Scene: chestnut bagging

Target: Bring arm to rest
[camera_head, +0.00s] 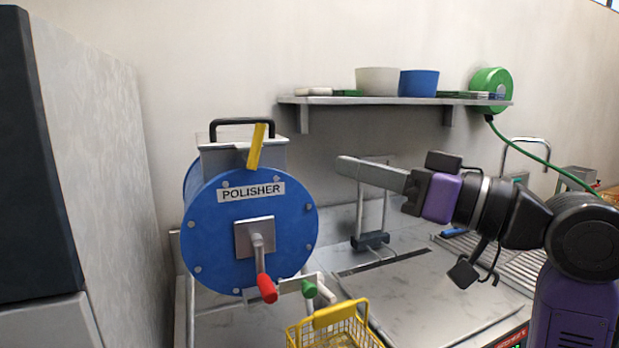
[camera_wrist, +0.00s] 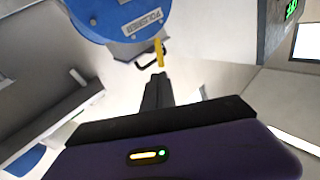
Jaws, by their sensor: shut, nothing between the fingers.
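My gripper (camera_head: 343,165) is shut and empty. It is raised over the counter in the head view, its fingers pointing left toward the blue polisher (camera_head: 236,262). The fingers are together in the wrist view (camera_wrist: 158,80), where the polisher (camera_wrist: 112,15) shows at the top. In the head view the fingers appear to the right of the polisher, with wall visible between them. My arm reaches in from the right side. The polisher has a yellow lever (camera_head: 256,147), a red-handled crank (camera_head: 266,287) and a black top handle.
A yellow wire basket (camera_head: 334,318) stands in front of the polisher, below a green-handled spout (camera_head: 308,289). A wall shelf (camera_head: 395,101) carries a white bowl and a blue bowl. A green hose reel (camera_head: 491,88) hangs at right. A tall cabinet (camera_head: 100,200) stands at left.

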